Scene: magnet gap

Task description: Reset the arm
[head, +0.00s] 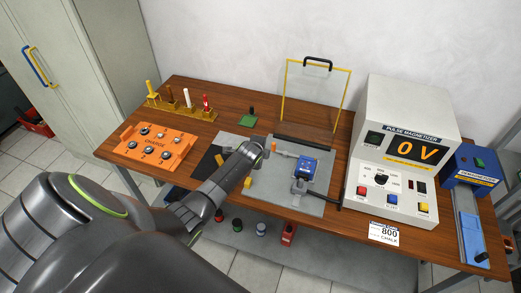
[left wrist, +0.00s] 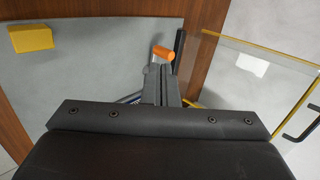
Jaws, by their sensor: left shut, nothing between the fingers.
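My left arm comes in from the left in the head view and reaches over the grey plate (head: 265,190) on the table. Its gripper (head: 258,143) is above the plate's left part, left of the small orange-tipped part (head: 273,147). In the left wrist view the gripper's narrow fingers (left wrist: 160,75) are together and empty, with the orange tip (left wrist: 163,52) just beyond them. I cannot tell whether they touch. A blue device (head: 306,168) sits on the plate to the right. My right gripper is not in view.
A clear yellow-framed guard (head: 315,95) stands behind the plate. The pulse magnetizer (head: 400,145) reads 0 V at right, beside the blue demagnetizer (head: 470,185). An orange charge tray (head: 150,146) and a yellow rack (head: 180,108) are at left. A yellow block (left wrist: 30,37) lies on the plate.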

